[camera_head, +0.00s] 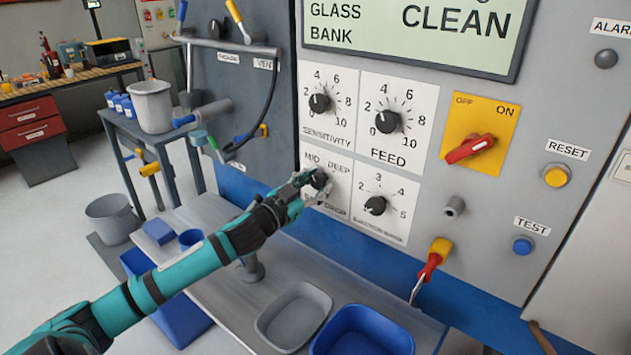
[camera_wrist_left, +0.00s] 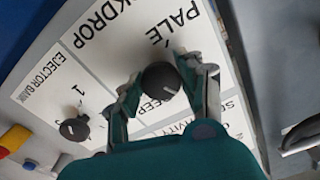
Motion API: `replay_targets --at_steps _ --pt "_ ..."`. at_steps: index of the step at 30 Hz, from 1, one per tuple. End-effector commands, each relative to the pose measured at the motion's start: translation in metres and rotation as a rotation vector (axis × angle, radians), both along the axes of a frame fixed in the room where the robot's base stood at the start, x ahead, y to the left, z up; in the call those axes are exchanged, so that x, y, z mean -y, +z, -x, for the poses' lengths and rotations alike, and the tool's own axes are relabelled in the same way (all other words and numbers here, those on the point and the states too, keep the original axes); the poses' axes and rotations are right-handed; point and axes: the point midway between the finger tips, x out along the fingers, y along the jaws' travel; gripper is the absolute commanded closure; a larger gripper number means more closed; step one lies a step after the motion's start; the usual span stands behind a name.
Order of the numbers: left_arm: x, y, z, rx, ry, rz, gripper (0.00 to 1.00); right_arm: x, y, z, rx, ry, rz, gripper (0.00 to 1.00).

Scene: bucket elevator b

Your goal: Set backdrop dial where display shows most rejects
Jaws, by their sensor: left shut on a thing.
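The backdrop dial (camera_head: 319,178) is a black knob on a white plate, with MID and DEEP printed above it and the lower text partly covered by my gripper. My left gripper (camera_head: 308,187) is shut on this dial. In the left wrist view the fingers of the left gripper (camera_wrist_left: 163,84) sit on both sides of the black dial (camera_wrist_left: 160,88), with PALE and BACKDROP lettering beyond it. A short pale mark shows on the dial's face; I cannot tell which label it points at. The display (camera_head: 420,30) is cut off at the top; GLASS BANK and CLEAN are readable.
Sensitivity (camera_head: 319,103), feed (camera_head: 387,121) and ejector bank (camera_head: 375,205) dials surround the backdrop plate. A red switch (camera_head: 470,149) on yellow is to the right, with reset (camera_head: 556,177) and test (camera_head: 523,246) buttons. A grey tray (camera_head: 293,317) and blue tray (camera_head: 363,332) stand below.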

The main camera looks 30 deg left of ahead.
Motion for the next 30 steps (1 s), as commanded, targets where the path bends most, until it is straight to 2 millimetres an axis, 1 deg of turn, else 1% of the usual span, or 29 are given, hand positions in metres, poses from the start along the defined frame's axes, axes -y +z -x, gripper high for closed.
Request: replay_targets --at_steps 1,9,30 --pt "0.000 0.002 0.000 0.003 0.001 -0.043 0.94 0.000 0.004 0.000 0.000 0.000 0.000 0.60" --pt "-0.001 0.002 0.000 0.024 0.001 -0.300 0.94 0.000 0.014 0.000 0.000 0.000 0.000 0.60" --pt "-0.001 0.003 0.000 0.076 -0.001 -0.956 0.94 0.000 0.031 0.000 0.000 0.000 0.000 0.60"
